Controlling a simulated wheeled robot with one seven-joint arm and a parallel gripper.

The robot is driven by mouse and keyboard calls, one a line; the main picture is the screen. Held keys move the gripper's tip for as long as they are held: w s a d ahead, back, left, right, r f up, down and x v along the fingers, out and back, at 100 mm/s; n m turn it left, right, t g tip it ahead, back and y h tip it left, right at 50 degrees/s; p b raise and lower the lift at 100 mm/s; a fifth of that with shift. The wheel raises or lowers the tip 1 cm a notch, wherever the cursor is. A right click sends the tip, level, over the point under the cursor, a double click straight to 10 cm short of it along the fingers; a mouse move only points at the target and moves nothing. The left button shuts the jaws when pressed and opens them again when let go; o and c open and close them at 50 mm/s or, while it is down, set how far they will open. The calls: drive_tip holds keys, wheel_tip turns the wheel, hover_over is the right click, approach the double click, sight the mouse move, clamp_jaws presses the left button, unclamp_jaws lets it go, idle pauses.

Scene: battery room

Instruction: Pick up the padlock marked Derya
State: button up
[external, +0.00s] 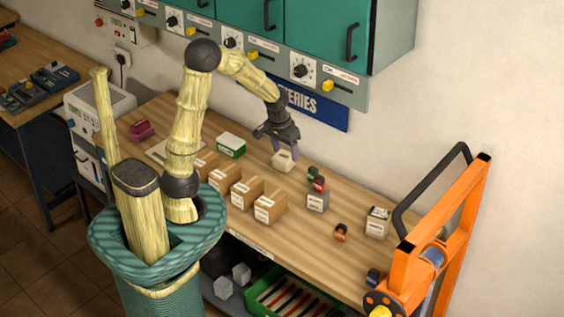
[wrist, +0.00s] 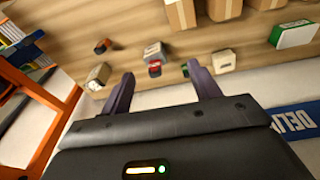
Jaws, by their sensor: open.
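Several small padlock-like items lie on the wooden bench: a red one (external: 319,184), a green one (external: 313,173), an orange one (external: 341,232) and a blue one (external: 373,277). The name Derya cannot be read on any of them. The wrist view shows the red one (wrist: 154,69), the green one (wrist: 185,69) and the orange one (wrist: 102,46). My gripper (external: 283,153) is open, with nothing between its fingers, above the back of the bench near a cream box (external: 283,162). In the wrist view, the red item appears between the fingertips (wrist: 161,73), beyond them.
A grey box (external: 318,203) stands beside the red item. Brown cartons (external: 270,206) line the front edge of the bench (external: 300,239). A white-and-green box (external: 231,145) is left of my gripper. A cream box (external: 377,222) and an orange frame (external: 470,215) are right. Teal cabinets (external: 325,30) hang above.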

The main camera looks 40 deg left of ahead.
drive_tip(key=w+d+f+b, duration=0.2)
drive_tip(key=w+d, duration=0.1)
drive_tip(key=d, duration=0.7)
drive_tip(key=g+b, duration=0.2)
drive_tip(key=b, duration=0.2)
hover_over(375, 271)
wheel_tip(375, 271, down, 7)
drive_tip(key=shift+s+r, duration=0.2)
drive_tip(key=shift+s, duration=0.05)
drive_tip(key=shift+d, duration=0.1)
wheel_tip(375, 271, down, 12)
drive_tip(key=p, duration=0.3)
drive_tip(key=shift+f, duration=0.15)
drive_tip(key=shift+f, duration=0.1)
drive_tip(key=shift+w+a+f+p, duration=0.15)
drive_tip(key=shift+f+p, duration=0.5)
drive_tip(key=shift+f, duration=0.6)
drive_tip(key=shift+w+a+f+p, duration=0.1)
drive_tip(key=shift+f+p, duration=0.5)
drive_tip(key=shift+f, duration=0.65)
